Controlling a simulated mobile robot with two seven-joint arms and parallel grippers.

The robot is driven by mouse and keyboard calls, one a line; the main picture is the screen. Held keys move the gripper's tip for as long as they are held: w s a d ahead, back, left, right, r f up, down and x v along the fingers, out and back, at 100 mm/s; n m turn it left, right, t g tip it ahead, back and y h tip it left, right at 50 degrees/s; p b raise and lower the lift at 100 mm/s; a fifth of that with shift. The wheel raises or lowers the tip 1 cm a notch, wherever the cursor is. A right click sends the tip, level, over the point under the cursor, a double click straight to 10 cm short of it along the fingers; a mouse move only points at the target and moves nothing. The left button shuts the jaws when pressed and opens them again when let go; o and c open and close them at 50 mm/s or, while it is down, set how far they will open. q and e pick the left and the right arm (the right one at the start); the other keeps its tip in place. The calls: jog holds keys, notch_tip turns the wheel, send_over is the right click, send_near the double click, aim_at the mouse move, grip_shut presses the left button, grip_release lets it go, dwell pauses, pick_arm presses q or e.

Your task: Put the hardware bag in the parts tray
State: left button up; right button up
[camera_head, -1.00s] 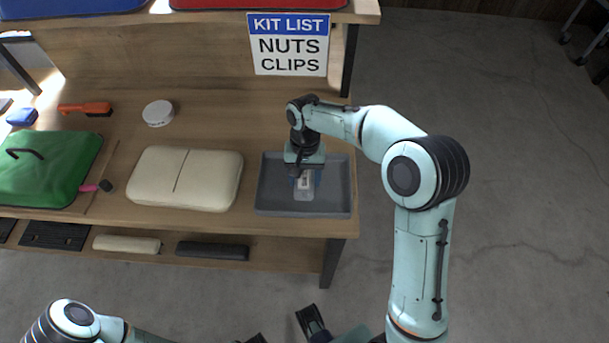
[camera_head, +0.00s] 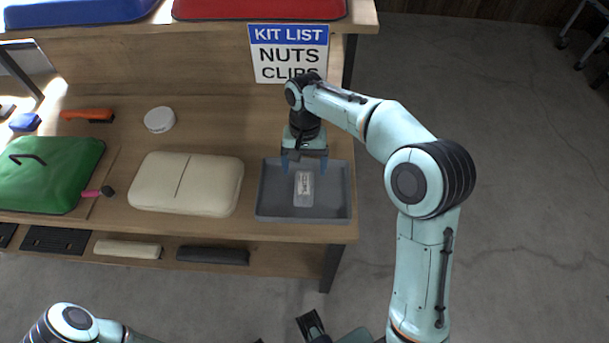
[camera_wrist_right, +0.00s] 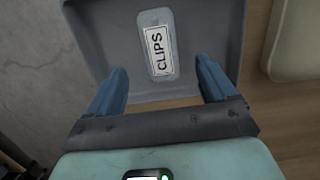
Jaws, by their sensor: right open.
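The hardware bag (camera_head: 304,188) is a pale, clear packet with a white label. It lies flat inside the grey parts tray (camera_head: 262,205) on the bench. In the right wrist view the label on the bag (camera_wrist_right: 158,50) reads CLIPS, and the bag lies on the floor of the tray (camera_wrist_right: 101,45). My right gripper (camera_head: 304,165) is open and empty above the tray, with its blue fingers apart and clear of the bag. It also shows in the right wrist view (camera_wrist_right: 162,78). Part of my left arm shows at the bottom left, but its gripper cannot be made out.
A cream padded case (camera_head: 186,184) lies just left of the tray. Farther left are a white round tub (camera_head: 159,120), an orange-handled tool (camera_head: 87,115) and a green case (camera_head: 50,175). A kit list sign (camera_head: 289,53) stands behind my right wrist. Open floor lies right of the bench.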

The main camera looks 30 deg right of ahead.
aim_at(305, 178)
jog(key=r, duration=0.3)
jog(key=r+p, duration=0.1)
jog(key=r, duration=0.1)
jog(key=shift+w+d+r, duration=0.1)
jog(key=shift+w+d, duration=0.1)
jog(key=shift+w, duration=0.15)
